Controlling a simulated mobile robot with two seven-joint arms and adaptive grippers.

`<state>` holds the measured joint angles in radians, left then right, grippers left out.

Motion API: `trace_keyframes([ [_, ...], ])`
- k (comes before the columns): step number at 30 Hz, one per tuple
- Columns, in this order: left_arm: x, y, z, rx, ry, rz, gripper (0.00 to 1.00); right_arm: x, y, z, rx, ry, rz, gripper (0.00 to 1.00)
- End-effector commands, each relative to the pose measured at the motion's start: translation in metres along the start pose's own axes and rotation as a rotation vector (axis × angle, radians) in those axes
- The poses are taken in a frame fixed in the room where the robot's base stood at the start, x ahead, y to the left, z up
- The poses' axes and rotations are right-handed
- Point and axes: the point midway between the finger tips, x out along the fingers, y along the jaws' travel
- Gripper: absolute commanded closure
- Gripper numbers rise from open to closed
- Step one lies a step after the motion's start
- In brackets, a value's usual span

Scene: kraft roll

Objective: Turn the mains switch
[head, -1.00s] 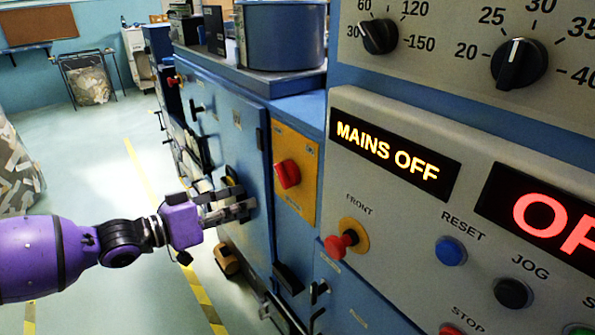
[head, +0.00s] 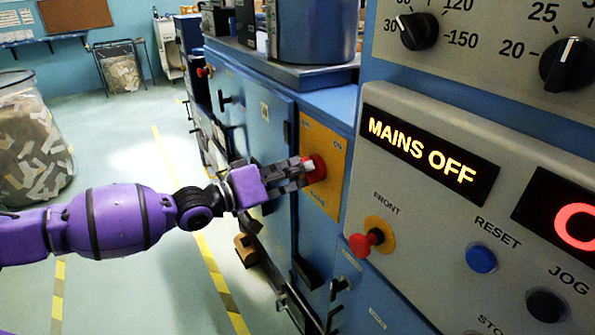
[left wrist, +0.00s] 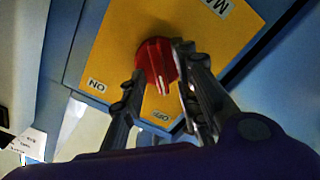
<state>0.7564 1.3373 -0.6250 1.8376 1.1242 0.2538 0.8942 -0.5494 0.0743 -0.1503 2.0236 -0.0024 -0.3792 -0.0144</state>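The mains switch (head: 317,168) is a red rotary knob on a yellow plate (head: 327,142) on the blue cabinet. In the left wrist view the knob (left wrist: 154,62) has a white mark pointing toward the OFF label, with the ON label off to the left. My left gripper (head: 300,172) is at the knob, its fingers spread on either side of it. In the left wrist view the gripper (left wrist: 158,62) straddles the knob; I cannot tell whether both fingers touch it. A lit display (head: 420,150) reads MAINS OFF. My right gripper is out of view.
The grey control panel (head: 410,245) stands close on the right, with a red FRONT knob (head: 367,240) and a blue RESET button (head: 481,259). A blue drum (head: 312,30) stands on the cabinet top. The floor at left is open, with a wire bin of scraps (head: 30,140).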

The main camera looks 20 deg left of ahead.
Motion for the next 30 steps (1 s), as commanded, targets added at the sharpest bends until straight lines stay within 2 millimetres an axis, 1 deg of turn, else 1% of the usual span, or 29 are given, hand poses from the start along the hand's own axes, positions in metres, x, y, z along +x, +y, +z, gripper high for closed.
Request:
trace_keyframes([
  [5, 0.0, 0.0, 0.0, 0.001, 0.0, -0.001, 0.71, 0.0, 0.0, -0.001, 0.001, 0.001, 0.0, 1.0],
  [6, 0.0, 0.0, 0.0, 0.001, 0.0, -0.001, 0.72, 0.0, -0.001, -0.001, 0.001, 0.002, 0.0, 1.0],
  [12, 0.0, 0.0, 0.0, 0.001, 0.0, 0.0, 0.99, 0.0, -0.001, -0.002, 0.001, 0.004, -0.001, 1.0],
  [13, 0.0, 0.0, 0.0, 0.001, 0.0, 0.0, 1.0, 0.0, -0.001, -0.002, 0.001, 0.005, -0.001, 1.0],
  [23, 0.0, 0.0, 0.0, 0.018, 0.0, -0.001, 1.0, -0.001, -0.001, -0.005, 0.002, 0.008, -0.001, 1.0],
  [30, 0.0, 0.002, -0.001, 0.122, 0.002, 0.001, 1.0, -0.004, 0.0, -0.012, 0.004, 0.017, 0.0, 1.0],
])
